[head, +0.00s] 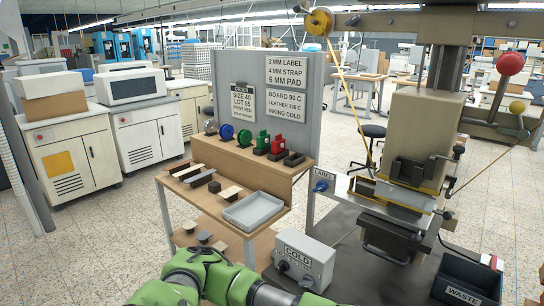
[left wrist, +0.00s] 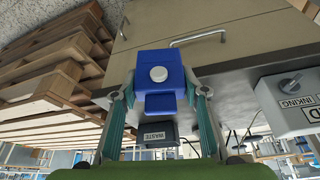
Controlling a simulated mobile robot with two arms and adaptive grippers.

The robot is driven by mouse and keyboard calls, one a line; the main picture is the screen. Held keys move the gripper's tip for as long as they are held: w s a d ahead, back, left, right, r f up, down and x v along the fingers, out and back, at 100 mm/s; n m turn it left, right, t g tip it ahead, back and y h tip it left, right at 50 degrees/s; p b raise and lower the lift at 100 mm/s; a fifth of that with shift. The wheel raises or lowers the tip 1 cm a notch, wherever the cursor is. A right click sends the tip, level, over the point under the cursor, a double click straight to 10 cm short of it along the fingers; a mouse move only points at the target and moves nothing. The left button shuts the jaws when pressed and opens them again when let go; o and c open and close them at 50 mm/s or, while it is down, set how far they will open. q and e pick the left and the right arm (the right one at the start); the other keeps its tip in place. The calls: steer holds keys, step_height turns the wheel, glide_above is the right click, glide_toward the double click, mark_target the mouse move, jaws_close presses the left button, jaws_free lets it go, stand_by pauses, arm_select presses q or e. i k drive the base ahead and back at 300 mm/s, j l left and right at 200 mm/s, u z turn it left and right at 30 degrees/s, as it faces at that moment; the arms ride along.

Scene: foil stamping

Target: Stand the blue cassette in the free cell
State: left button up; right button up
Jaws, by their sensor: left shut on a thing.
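The blue cassette (left wrist: 160,65), a block with a white round knob, is held between the two teal fingers of my left gripper (left wrist: 156,92) in the left wrist view. The gripper is shut on its sides. In the head view, the bottom edge shows only green links of my arm; neither the gripper nor the held cassette shows there. A row of coloured reels and cassettes, including a blue reel (head: 227,132), a green reel (head: 244,138) and a red cassette (head: 278,146), stands on the wooden shelf (head: 257,172). I cannot tell which cell is free. My right gripper is not in view.
The grey GOLD box (head: 304,250) stands in front. The stamping press (head: 405,160) and black waste bin (head: 452,280) are at the right. Wooden pallets (left wrist: 50,80) show in the left wrist view.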

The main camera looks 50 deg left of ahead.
mark_target(295, 162)
steer(key=k+j, duration=0.1)
steer(key=j, duration=0.95)
steer(key=k+j, duration=0.15)
steer(key=j, duration=0.35)
steer(key=k+j, duration=0.1)
steer(key=j, duration=0.45)
